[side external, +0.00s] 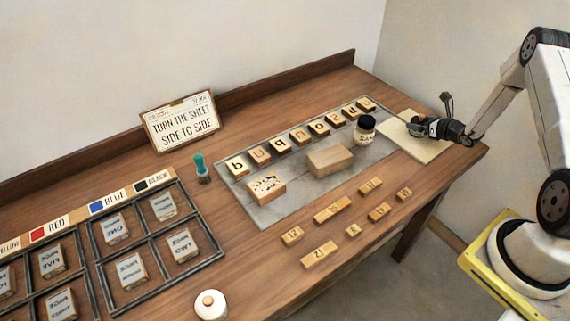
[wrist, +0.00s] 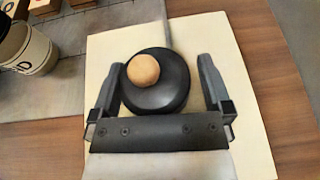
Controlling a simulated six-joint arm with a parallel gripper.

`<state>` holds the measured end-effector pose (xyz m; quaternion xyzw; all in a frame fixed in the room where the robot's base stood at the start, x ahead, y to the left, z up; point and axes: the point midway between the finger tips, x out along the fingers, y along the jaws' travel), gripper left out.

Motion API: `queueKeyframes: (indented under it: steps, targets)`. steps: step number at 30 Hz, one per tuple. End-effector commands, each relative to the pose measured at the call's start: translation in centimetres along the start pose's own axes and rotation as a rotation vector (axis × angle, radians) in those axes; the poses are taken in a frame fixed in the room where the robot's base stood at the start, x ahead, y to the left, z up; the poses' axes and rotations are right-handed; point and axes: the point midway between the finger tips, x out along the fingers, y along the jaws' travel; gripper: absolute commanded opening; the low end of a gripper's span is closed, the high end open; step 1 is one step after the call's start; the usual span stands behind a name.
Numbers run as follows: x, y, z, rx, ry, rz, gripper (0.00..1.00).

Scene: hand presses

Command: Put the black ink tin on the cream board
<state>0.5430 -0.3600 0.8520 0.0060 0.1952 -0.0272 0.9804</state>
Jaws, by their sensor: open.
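The black ink tin (wrist: 160,85) is a round black shape with a pale wooden knob, seen from above in the wrist view. It appears to rest on the cream board (wrist: 230,38), with board showing all around it. My gripper (wrist: 161,75) is open, one finger on each side of the tin, with a small gap visible at the right finger. In the side view my gripper (side external: 425,127) is low over the cream board (side external: 427,152) at the table's right end. There the tin is largely hidden by the gripper.
A labelled jar with a dark top (side external: 364,130) stands left of the board; it also shows in the wrist view (wrist: 28,50). Letter blocks (side external: 300,136) and a wooden block (side external: 330,160) lie on a grey slab (side external: 290,203). A white tin (side external: 210,304) stands at the front.

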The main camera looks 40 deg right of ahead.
Motion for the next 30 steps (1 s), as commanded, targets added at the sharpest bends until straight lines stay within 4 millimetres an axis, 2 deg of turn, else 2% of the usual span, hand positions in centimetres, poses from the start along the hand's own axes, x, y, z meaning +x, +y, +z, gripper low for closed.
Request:
queueKeyframes:
  steps: [7,21,30]
  targets:
    - [-0.5,-0.1,0.8,0.0,0.0,-0.001,1.0]
    - [-6.1,-0.1,0.7,0.0,0.0,-0.002,1.0]
    - [-7.8,0.0,0.7,0.0,0.0,0.0,1.0]
